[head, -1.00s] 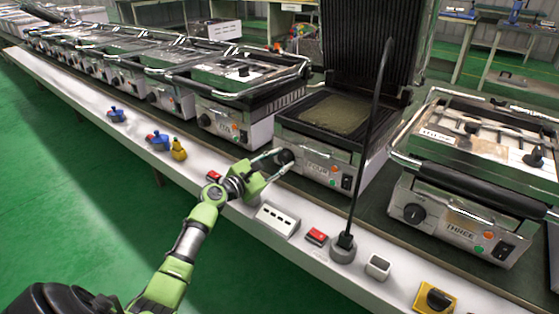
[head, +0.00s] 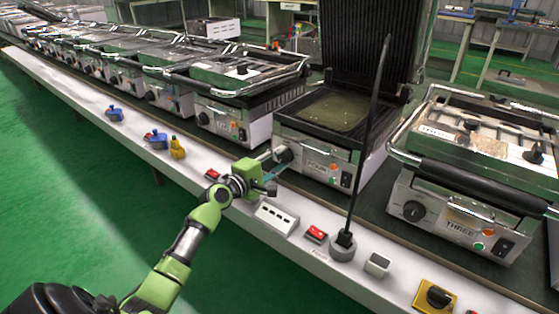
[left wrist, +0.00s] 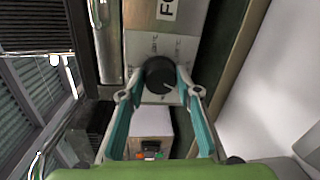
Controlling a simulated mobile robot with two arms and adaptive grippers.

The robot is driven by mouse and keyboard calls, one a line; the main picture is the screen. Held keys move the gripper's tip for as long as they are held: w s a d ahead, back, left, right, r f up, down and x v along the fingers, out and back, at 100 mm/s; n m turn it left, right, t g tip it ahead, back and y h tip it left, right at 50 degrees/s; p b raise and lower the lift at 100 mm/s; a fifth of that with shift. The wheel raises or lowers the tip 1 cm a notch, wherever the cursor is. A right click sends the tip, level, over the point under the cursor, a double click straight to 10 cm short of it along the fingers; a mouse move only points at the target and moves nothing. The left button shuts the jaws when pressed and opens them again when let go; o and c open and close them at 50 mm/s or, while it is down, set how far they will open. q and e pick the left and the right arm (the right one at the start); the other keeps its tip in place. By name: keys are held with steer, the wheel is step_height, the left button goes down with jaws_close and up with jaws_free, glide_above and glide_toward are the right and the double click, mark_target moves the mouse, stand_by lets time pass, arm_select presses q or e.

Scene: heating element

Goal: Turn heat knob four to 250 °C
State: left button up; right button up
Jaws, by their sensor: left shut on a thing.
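The grill labelled FOUR (head: 318,160) stands in the middle of the head view with its ribbed lid raised. Its black round heat knob (left wrist: 159,73) is at the left of its front panel. My left gripper (head: 280,156) reaches it from the front. In the left wrist view my left gripper (left wrist: 158,90) has one finger on each side of the knob and is shut on it. The dial marks around the knob are too small to read, and its pointer setting cannot be told. My right gripper is not in view.
Grill THREE (head: 470,190), lid shut, stands to the right. More grills line the bench to the left.

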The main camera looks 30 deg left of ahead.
arm_select(q)
steer(key=shift+m, duration=0.6)
steer(key=o, duration=1.1)
steer(key=shift+s, duration=0.1)
steer(key=s, duration=0.8)
steer(key=s+r, duration=0.1)
steer(key=s, duration=0.2)
steer(key=shift+s+a, duration=0.4)
steer(key=shift+f, duration=0.1)
